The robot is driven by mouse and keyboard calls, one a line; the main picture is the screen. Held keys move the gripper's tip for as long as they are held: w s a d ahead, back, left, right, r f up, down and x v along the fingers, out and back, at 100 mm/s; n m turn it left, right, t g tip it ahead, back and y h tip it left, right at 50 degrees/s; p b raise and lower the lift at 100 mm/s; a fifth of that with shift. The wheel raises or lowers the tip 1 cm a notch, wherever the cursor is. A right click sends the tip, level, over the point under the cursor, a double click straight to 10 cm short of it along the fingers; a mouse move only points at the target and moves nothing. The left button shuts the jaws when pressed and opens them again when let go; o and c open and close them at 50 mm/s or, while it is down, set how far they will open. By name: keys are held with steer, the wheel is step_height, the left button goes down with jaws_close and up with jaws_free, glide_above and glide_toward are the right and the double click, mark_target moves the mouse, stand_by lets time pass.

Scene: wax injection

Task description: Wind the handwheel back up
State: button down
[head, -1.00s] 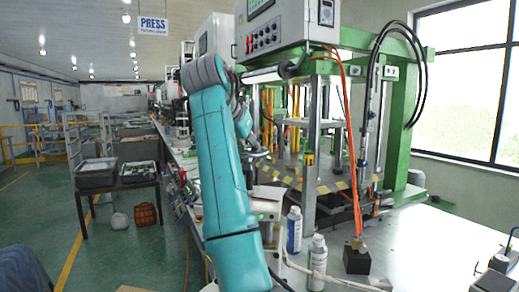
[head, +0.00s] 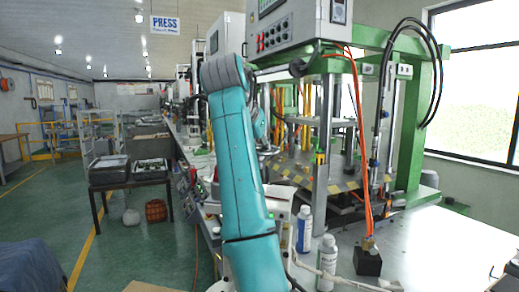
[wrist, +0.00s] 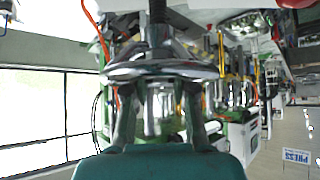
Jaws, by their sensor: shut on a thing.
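The handwheel (wrist: 160,69) is a shiny metal wheel on a dark threaded shaft, filling the upper middle of the wrist view. My gripper (wrist: 163,92) reaches up to it with one finger on each side and is shut on it. The fingers cover part of the rim. In the head view my teal arm stands in front of the machines, and the handwheel and my gripper cannot be made out there.
The green-framed press (head: 412,130) with its control box (head: 298,28) stands right of my arm. Open floor lies to the left.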

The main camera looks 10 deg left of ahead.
steer(key=n+y, duration=0.4)
steer(key=n, duration=0.2)
steer(key=shift+d+y, duration=0.1)
steer(key=shift+y, duration=0.2)
steer(key=n+g+y, duration=0.2)
steer(key=n+y, duration=0.1)
steer(key=n, duration=0.1)
steer(key=shift+n, duration=0.3)
steer(key=n+g+y, duration=0.1)
steer(key=n, duration=0.1)
steer(key=n+g+y, duration=0.1)
steer(key=n+g, duration=0.1)
steer(key=n, duration=0.1)
steer(key=shift+y, duration=0.3)
steer(key=shift+n+g+y, duration=0.4)
steer(key=shift+n+g, duration=1.5)
steer(key=shift+n, duration=0.6)
steer(key=c, duration=1.2)
jaws_free()
